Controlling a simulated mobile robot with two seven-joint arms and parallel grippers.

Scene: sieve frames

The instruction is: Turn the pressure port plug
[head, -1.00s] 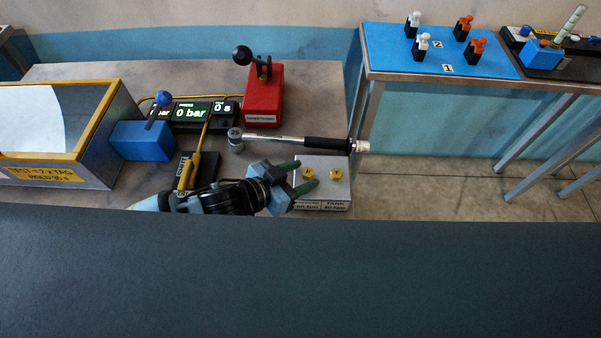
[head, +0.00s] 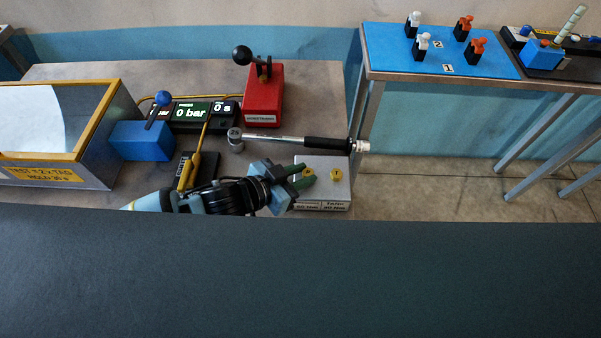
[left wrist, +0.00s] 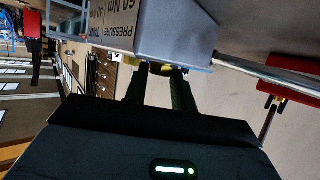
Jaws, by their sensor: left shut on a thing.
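A grey block (head: 325,196) at the right front of the bench carries two brass plugs. Its front labels show PRESSURE 60 Nm at left and TANK at right. My left gripper (head: 308,173) is at the left plug, the pressure port plug (head: 308,170), with its two green fingers shut on it. The fingers partly hide this plug. The tank plug (head: 336,174) stands free to the right. In the left wrist view the fingertips (left wrist: 157,72) meet brass at the edge of the grey block (left wrist: 175,25). My right gripper is not in view.
A torque wrench (head: 285,139) lies just behind the block. A red lever unit (head: 263,100), a pressure display (head: 190,112) and a blue valve box (head: 142,142) stand further left. A yellow-rimmed tank (head: 106,125) is at far left. A blue-topped table (head: 400,58) is at back right.

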